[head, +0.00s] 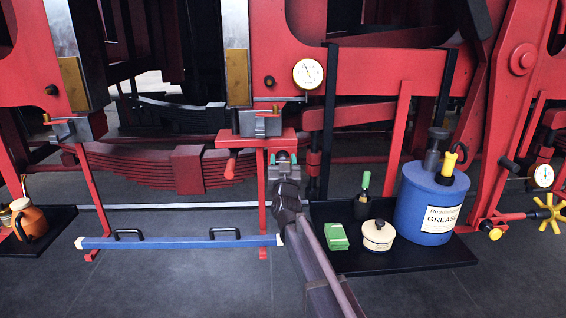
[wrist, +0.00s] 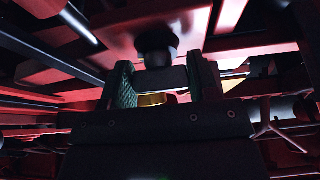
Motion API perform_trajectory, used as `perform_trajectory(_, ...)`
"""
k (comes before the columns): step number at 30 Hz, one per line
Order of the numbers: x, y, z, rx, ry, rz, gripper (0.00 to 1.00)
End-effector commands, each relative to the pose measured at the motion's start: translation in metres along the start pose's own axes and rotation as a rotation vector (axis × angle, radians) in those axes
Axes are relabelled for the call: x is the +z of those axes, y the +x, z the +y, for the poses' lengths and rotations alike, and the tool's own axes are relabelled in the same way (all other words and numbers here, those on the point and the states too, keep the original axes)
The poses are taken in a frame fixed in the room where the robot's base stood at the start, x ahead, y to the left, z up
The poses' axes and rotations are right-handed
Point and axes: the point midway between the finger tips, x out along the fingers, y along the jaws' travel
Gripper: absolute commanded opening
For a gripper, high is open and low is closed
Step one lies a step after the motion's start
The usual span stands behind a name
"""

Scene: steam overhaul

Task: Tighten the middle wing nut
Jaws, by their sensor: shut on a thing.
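My gripper (head: 283,157) points up beneath the red bracket (head: 284,136) in the middle of the head view. Its green-padded fingers also show in the wrist view (wrist: 160,88). They are shut on a dark crosswise piece (wrist: 160,77), which I take to be the middle wing nut. This piece sits directly under a dark round stud (wrist: 157,48) below a red plate (wrist: 150,22). A brass-coloured part (wrist: 152,99) shows between the fingers. In the head view the nut is hidden by the bracket and gripper. The wrist view is dark, so its wings are not clear.
A blue bar with two handles (head: 180,242) lies low at left. At right, a black shelf (head: 350,266) holds a blue grease tub (head: 425,208), a cream pot (head: 378,236) and a green block (head: 336,236). A red upright (head: 262,195) stands just left of my gripper.

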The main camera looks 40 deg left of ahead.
Motion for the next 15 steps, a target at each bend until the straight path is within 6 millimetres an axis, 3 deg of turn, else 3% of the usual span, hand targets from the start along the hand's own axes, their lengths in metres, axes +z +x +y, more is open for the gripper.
perform_trajectory(9,0.0,0.0,0.0001,0.0,-0.001,0.0,0.8)
perform_trajectory(15,0.0001,-0.0005,0.0002,-0.001,-0.002,0.0,0.8)
